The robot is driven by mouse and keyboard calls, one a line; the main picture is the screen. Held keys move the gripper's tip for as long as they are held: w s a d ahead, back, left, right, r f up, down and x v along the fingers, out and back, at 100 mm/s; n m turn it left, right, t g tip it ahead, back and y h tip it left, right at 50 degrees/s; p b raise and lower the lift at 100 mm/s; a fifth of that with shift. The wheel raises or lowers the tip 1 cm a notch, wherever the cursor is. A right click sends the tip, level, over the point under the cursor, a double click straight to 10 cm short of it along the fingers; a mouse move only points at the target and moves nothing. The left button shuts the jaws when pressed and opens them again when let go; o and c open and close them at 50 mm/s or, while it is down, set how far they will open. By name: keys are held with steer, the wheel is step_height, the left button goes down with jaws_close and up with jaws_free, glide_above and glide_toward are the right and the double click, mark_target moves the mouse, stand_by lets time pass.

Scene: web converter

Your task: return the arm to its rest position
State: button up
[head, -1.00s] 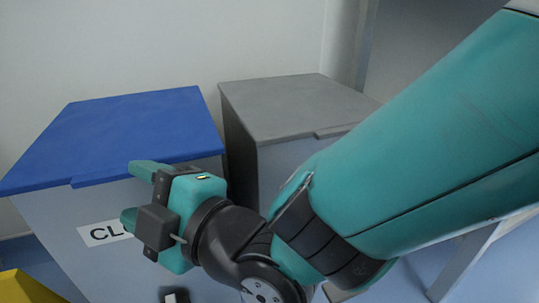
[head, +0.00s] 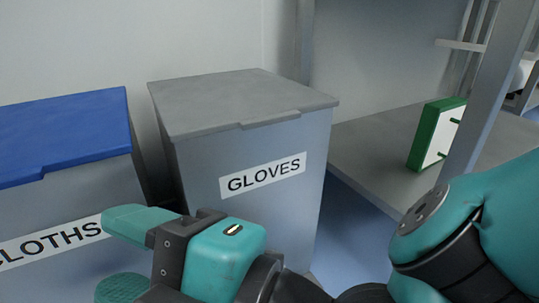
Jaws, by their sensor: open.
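My gripper (head: 122,255) is at the lower left of the head view, in front of the two bins. Its teal fingers are apart, with nothing seen between them. The lower finger is cut off by the bottom edge of the picture. My arm is folded at the lower right, with its teal and black links partly out of view.
A bin with a blue lid (head: 65,130) marked CLOTHS stands at the left. A bin with a grey lid (head: 235,98) marked GLOVES stands beside it. At the right are a grey shelf (head: 370,150), a post and a green-and-white box (head: 437,133).

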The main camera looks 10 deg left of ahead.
steer(key=w+d+r+m+h+p, duration=0.45)
steer(key=d+r+p, duration=0.25)
steer(key=p, duration=0.2)
steer(key=w+d+r+m+h+p, duration=0.35)
steer(key=d+r+m+p, duration=0.3)
steer(key=p, duration=0.35)
steer(key=d+r+m+g+h+p, duration=0.1)
steer(key=d+r+m+h+p, duration=0.2)
steer(key=d+r+m+p, duration=0.45)
steer(key=d+r+m+g+h+p, duration=0.1)
steer(key=d+r+m+h+p, duration=0.3)
steer(key=d, duration=0.6)
step_height(320, 180, up, 36)
steer(key=a+y+p, duration=0.1)
steer(key=p, duration=3.6)
steer(key=shift+a+f, duration=0.15)
steer(key=shift+f, duration=0.1)
steer(key=shift+s, duration=0.1)
